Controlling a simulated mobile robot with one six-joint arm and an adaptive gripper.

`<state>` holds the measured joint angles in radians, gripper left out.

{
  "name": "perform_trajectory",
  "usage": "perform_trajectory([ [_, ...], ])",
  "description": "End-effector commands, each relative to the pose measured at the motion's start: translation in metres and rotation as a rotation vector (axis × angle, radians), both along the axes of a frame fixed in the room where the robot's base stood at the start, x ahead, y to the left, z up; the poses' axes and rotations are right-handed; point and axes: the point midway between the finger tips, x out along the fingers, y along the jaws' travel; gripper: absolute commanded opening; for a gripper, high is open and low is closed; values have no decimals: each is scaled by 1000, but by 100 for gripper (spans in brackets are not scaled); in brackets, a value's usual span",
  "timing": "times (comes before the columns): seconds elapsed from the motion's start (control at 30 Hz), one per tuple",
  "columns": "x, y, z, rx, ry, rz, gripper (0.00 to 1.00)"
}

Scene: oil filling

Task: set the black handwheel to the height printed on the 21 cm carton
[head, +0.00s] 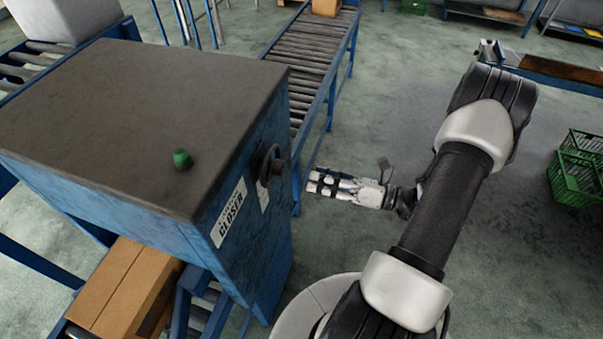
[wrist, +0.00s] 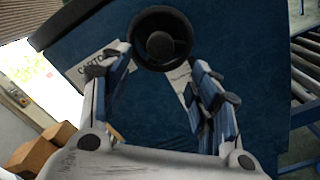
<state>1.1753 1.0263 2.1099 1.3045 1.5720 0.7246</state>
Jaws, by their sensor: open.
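The black handwheel (head: 268,166) is mounted on the side of the blue carton closer (head: 250,245), near its top edge. In the wrist view the handwheel (wrist: 160,39) shows face-on at the top centre, with its round hub in the middle. My gripper (head: 312,182) is open and empty, to the right of the handwheel and apart from it in the head view. In the wrist view the two fingers of my gripper (wrist: 157,75) point toward the wheel, one on each side below it. A brown carton (head: 115,290) sits at the machine's lower left; no printed height is readable.
A green knob (head: 182,159) stands on the machine's top. A white label (head: 229,212) is beside the wheel. A roller conveyor (head: 312,55) runs behind. Green crates (head: 577,170) stand at the right; the floor between is clear.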

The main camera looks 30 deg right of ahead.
Motion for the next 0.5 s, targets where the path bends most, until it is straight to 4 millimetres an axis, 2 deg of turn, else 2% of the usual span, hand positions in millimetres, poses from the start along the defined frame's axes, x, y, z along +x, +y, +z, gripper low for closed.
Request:
perform_trajectory([
  [0.2, -17, -14, 0, 0, -1, -1, 56],
  [0.5, -19, -15, 0, 0, -1, 1, 56],
])
